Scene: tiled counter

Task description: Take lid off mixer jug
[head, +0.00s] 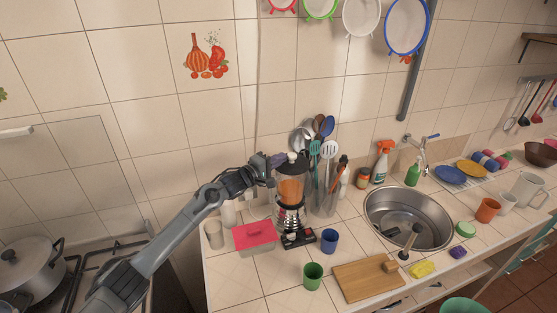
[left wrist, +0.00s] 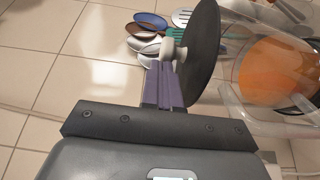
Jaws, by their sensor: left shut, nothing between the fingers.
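The mixer (head: 291,215) stands on the counter with a clear jug (head: 291,188) holding something orange. Its round black lid (head: 302,163) with a white knob (head: 292,156) is at the jug's top. In the left wrist view the lid (left wrist: 204,45) shows nearly edge-on, beside the jug (left wrist: 275,70); I cannot tell whether it sits fully on the rim. My left gripper (head: 279,160) reaches in from the left at knob height. Its purple fingers (left wrist: 165,75) are shut and empty, with their tips right by the knob (left wrist: 173,49); contact is unclear. My right gripper is not in view.
A utensil holder (head: 322,200) stands close behind the jug on the right. A pink-lidded box (head: 254,234), blue cup (head: 329,241) and green cup (head: 313,275) stand around the mixer's base. A cutting board (head: 365,280) and sink (head: 405,215) lie to the right. Space above the jug is open.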

